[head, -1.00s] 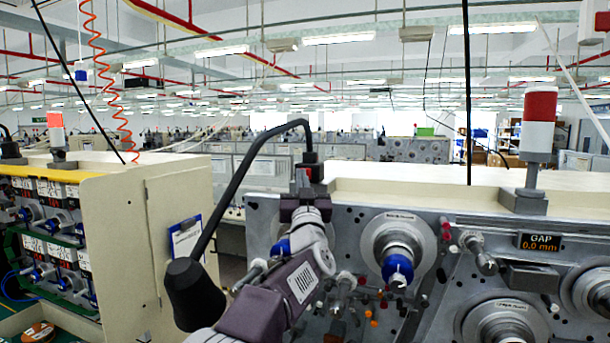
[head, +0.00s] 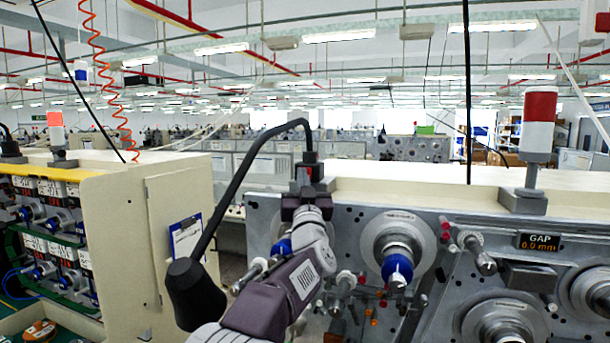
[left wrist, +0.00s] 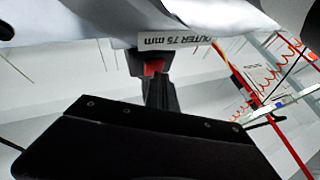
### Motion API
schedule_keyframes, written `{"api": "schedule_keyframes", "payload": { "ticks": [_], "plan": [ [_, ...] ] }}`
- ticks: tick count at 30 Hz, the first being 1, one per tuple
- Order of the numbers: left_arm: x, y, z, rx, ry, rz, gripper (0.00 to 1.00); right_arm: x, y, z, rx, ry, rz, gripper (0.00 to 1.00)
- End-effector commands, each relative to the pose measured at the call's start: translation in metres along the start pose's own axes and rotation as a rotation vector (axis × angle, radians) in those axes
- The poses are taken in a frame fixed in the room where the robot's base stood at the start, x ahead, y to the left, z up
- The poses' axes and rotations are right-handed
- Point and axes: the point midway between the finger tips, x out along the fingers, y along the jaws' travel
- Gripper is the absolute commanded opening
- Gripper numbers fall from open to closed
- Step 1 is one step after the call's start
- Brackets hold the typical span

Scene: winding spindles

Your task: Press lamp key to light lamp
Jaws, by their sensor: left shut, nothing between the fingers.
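The lamp is black, with a bent arm (head: 243,190) and a cone-shaped shade (head: 194,294) hanging low. Its dark base (head: 309,157) stands at the left end of the machine top. A red lamp key (head: 315,171) is on the base; it also shows in the left wrist view (left wrist: 153,67). My left gripper (head: 303,183) is shut and empty, its tips at the key and partly covering it. In the left wrist view its dark fingers (left wrist: 158,88) reach up to the red key; I cannot tell whether they touch. The shade's inside is hidden and no glow shows.
The grey machine front (head: 345,225) carries spindles, knobs and a GAP display (head: 538,243). A red-and-white beacon (head: 538,125) stands on its top. A cream cabinet (head: 135,240) is at the left, with an aisle between. The lamp arm arches left of my left arm.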

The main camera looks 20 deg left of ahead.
Motion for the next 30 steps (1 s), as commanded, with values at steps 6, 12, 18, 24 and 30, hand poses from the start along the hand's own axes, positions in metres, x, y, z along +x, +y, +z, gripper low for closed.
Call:
{"api": "schedule_keyframes", "payload": {
  "ticks": [6, 12, 18, 24, 30],
  "plan": [
    [-0.009, -0.004, -0.002, -0.001, 0.000, 0.000, 0.00, 0.011, 0.000, 0.001, 0.000, 0.000, 0.000, 0.38],
    [-0.015, -0.007, -0.006, 0.000, -0.001, 0.001, 0.00, 0.015, 0.000, 0.002, 0.000, 0.000, 0.000, 0.38],
    [-0.014, -0.007, -0.007, 0.000, -0.001, 0.001, 0.00, 0.015, 0.000, 0.002, 0.000, 0.000, 0.000, 0.38],
    [-0.028, -0.013, -0.011, -0.002, 0.002, 0.000, 0.00, 0.029, 0.001, 0.003, 0.000, 0.000, 0.000, 0.38],
    [-0.044, -0.022, -0.020, -0.002, 0.000, 0.001, 0.00, 0.041, 0.001, 0.004, 0.000, 0.000, 0.000, 0.38]
  ]
}}
